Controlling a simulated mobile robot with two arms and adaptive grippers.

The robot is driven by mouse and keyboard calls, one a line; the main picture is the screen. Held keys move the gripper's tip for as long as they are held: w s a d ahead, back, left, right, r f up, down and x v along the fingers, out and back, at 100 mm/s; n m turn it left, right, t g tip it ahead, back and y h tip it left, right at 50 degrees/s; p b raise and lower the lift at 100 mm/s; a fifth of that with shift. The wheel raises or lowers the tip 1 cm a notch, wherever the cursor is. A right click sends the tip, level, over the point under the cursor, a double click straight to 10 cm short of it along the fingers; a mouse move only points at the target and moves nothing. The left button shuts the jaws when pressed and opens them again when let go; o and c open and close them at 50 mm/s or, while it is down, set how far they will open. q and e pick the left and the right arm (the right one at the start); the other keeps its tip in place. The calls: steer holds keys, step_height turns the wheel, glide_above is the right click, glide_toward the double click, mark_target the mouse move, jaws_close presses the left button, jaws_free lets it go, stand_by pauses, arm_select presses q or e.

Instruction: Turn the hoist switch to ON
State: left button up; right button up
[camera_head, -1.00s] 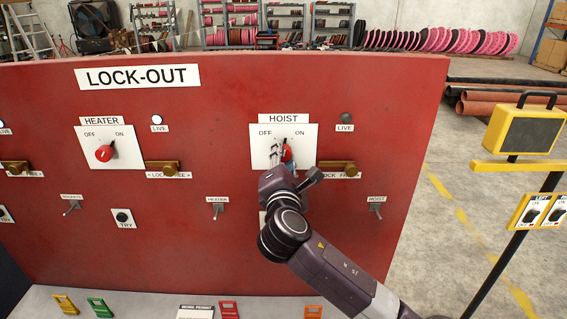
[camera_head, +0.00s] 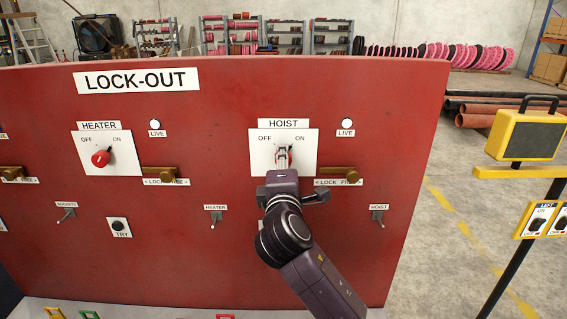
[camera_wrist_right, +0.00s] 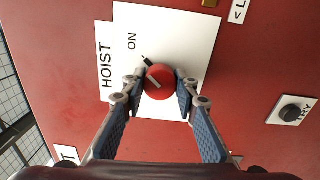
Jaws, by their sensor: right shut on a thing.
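The hoist switch is a red round knob (camera_wrist_right: 159,82) with a dark pointer on a white plate (camera_head: 305,145) marked OFF and ON. In the right wrist view its pointer aims toward the ON label (camera_wrist_right: 131,41). The OFF label is hidden there but shows in the head view (camera_head: 265,138). My right gripper (camera_wrist_right: 160,86) is shut on the knob, one blue-padded finger on each side. In the head view the right gripper (camera_head: 283,157) covers most of the knob. The hoist LIVE lamp (camera_head: 347,124) is bright white. My left gripper is not in view.
A brass lock slide (camera_head: 338,174) sits just right of my right wrist. The heater switch (camera_head: 101,159) and several toggles are on the same red panel (camera_head: 220,260). A yellow control stand (camera_head: 525,135) is to the right, beyond open floor.

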steer(key=shift+f, duration=0.1)
steer(key=o, duration=1.2)
steer(key=shift+c, duration=0.2)
steer(key=shift+s, duration=0.1)
steer(key=s, duration=1.2)
steer(key=shift+w, duration=0.1)
